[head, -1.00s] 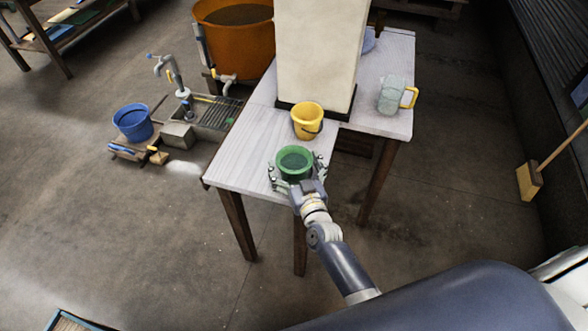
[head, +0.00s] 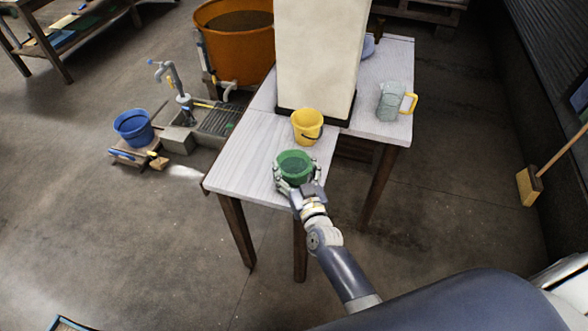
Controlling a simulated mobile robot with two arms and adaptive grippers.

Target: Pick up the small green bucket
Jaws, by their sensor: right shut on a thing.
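The small green bucket (head: 295,164) is at the near end of the whitish table, upright, its open top facing up. My right gripper (head: 296,181) reaches it from the near side, and its fingers are shut around the bucket's left and right sides. I cannot tell whether the bucket's base touches the table. My left gripper is not in view.
A yellow bucket (head: 307,124) stands just behind the green one on the table (head: 248,160). A tall pale block (head: 318,50) rises behind it. A clear jug with a yellow handle (head: 390,102) stands at the right. A blue bucket (head: 133,128) is at the left.

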